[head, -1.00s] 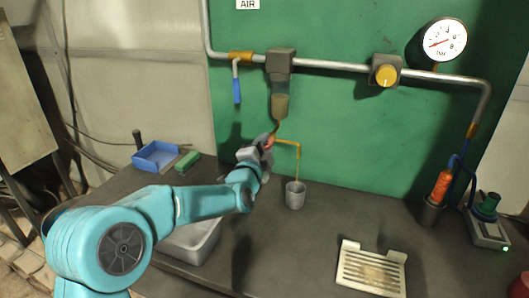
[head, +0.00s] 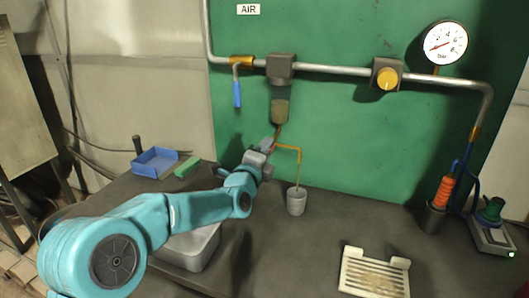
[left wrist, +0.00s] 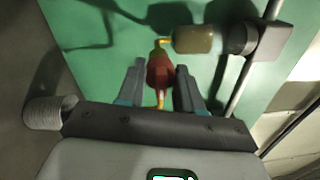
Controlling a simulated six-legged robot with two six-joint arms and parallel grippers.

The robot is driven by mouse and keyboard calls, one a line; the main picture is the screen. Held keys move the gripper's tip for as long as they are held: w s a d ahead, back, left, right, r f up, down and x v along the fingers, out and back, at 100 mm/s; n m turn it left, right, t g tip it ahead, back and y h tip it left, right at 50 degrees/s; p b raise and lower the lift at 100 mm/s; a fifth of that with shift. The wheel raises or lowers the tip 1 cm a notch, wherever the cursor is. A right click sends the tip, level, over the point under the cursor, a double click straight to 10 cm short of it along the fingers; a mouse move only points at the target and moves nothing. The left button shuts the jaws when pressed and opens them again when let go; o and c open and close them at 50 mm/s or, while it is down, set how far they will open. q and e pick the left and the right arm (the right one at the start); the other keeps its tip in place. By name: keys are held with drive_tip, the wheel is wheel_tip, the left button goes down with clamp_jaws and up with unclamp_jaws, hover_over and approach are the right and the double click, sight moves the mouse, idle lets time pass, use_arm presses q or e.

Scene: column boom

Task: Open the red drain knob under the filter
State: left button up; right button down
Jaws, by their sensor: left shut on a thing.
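The filter (head: 280,108) hangs from the pipe with amber liquid in its bowl. The red drain knob (left wrist: 160,72) shows under the bowl in the left wrist view, between my left gripper's two fingers (left wrist: 160,88). My left gripper (head: 268,146) is shut on the knob, and its fingers hide the knob in the head view. A thin amber tube (head: 288,146) runs right from there and bends down. A thin amber line continues from it down to the grey cup (head: 297,203) on the bench. My right gripper is not in view.
A blue-handled valve (head: 237,92) hangs left of the filter. A yellow regulator knob (head: 387,79) and gauge (head: 446,43) are to the right. A blue tray (head: 155,162), green block (head: 187,167) and slotted plate (head: 374,272) lie on the bench.

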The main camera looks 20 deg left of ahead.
use_arm(q)
drive_tip(key=shift+d+f, duration=0.25)
drive_tip(key=shift+f, duration=0.1)
drive_tip(key=o, duration=1)
drive_tip(key=shift+s+r, duration=0.1)
drive_tip(key=shift+o, duration=0.2)
drive_tip(key=shift+r, duration=0.1)
drive_tip(key=shift+a, duration=0.1)
drive_tip(key=shift+a, duration=0.1)
drive_tip(key=s+b, duration=0.3)
drive_tip(key=s, duration=1.3)
drive_tip(key=shift+a+f, duration=0.15)
drive_tip(key=shift+f, duration=0.25)
